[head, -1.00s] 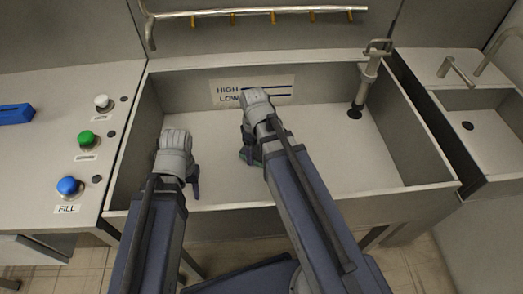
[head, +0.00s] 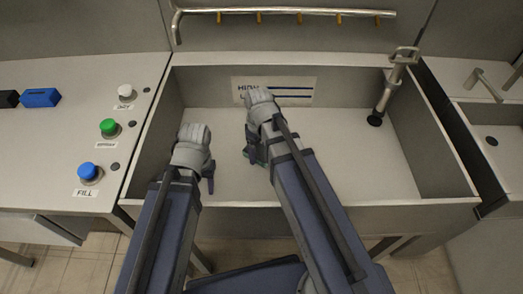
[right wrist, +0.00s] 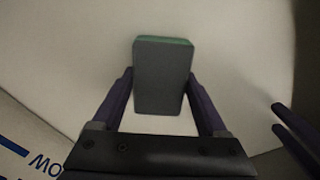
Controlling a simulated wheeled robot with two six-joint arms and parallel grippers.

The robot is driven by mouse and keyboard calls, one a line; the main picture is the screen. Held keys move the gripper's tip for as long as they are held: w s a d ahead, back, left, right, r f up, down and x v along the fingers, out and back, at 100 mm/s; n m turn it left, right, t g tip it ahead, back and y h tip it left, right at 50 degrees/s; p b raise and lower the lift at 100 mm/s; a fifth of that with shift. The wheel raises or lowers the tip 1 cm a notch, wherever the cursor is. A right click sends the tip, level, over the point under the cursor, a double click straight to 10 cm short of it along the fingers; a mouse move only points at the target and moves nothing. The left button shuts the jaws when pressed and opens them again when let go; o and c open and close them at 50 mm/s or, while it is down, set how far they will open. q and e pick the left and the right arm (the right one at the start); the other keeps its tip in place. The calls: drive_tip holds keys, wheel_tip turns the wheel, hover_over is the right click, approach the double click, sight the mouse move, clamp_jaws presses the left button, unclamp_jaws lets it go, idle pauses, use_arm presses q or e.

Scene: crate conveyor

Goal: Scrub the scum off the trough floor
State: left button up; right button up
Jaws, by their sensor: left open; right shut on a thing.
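The trough (head: 455,203) is a wide metal basin with a pale, bare floor (head: 335,155). No distinct scum stands out on the visible floor. In the right wrist view my right gripper (right wrist: 160,100) is shut on a dark grey block with a green layer (right wrist: 160,78), like a scrub pad. The block seems close to the floor; I cannot tell whether it touches. My left gripper (head: 211,178) is open and empty over the trough's left part.
A level sign (head: 290,84) is on the back wall. A standpipe (head: 390,88) stands in the right part. White (head: 125,91), green (head: 108,127) and blue (head: 88,172) buttons and a blue block (head: 41,97) are on the left counter. A sink (head: 490,115) is at right.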

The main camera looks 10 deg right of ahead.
sight(238, 157)
use_arm(q)
drive_tip(key=shift+s+f, duration=0.1)
use_arm(e)
drive_tip(key=shift+w+a+f, duration=0.1)
drive_tip(key=shift+w+a, duration=0.1)
drive_tip(key=shift+a, duration=0.65)
drive_tip(key=shift+w+a, duration=0.2)
drive_tip(key=shift+a, duration=0.65)
drive_tip(key=shift+w+a, duration=0.25)
drive_tip(key=shift+a, duration=0.65)
drive_tip(key=shift+w+a, duration=0.25)
drive_tip(key=shift+a, duration=0.6)
use_arm(q)
wheel_tip(238, 157, up, 6)
drive_tip(key=p, duration=0.6)
use_arm(e)
wheel_tip(238, 157, up, 6)
drive_tip(key=shift+r, duration=0.15)
use_arm(q)
drive_tip(key=shift+r+p, duration=1.6)
use_arm(e)
drive_tip(key=shift+r, duration=1.5)
